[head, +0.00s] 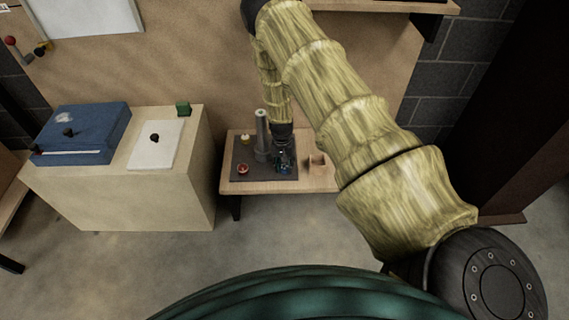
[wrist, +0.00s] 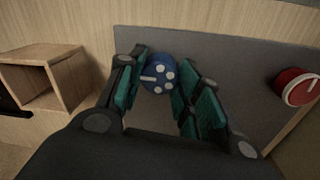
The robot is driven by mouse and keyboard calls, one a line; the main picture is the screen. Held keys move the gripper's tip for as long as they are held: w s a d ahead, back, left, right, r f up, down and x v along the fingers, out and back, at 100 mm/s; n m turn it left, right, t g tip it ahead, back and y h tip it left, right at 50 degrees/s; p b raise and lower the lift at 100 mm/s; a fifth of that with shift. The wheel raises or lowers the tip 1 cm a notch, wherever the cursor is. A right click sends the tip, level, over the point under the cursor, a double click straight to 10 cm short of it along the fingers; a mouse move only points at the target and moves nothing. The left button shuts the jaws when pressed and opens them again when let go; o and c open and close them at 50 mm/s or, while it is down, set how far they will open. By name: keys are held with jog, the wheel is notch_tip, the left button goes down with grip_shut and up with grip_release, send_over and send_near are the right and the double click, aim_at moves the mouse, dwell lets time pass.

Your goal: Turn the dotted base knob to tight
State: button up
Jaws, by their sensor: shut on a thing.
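The dotted base knob (wrist: 160,77) is blue, with several white dots and a white pointer line on its face. In the wrist view the line points left. My gripper (wrist: 158,88) has its teal-padded fingers on either side of the knob, shut on it. The knob sits on a dark grey base plate (wrist: 240,95). In the head view my gripper (head: 283,158) reaches down to the right part of the plate (head: 240,160) and mostly hides the knob. No tight mark can be made out.
A red knob (wrist: 298,87) is on the same plate; a grey column (head: 262,138) stands beside my gripper. An open wooden box (head: 318,161) is on the low table to the right. A cabinet (head: 185,185) with a blue case (head: 90,130) stands left.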

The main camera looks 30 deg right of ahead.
jog(key=m, duration=0.3)
jog(key=shift+m+p, duration=0.35)
jog(key=shift+m, duration=0.05)
jog(key=m, duration=0.3)
jog(key=shift+m, duration=0.3)
jog(key=m+p, duration=0.1)
jog(key=m, duration=0.3)
jog(key=shift+y, duration=0.3)
jog(key=shift+m, duration=1.7)
jog(key=shift+w, duration=0.1)
jog(key=o, duration=1)
jog(key=shift+o, duration=0.2)
jog(key=shift+r, duration=0.1)
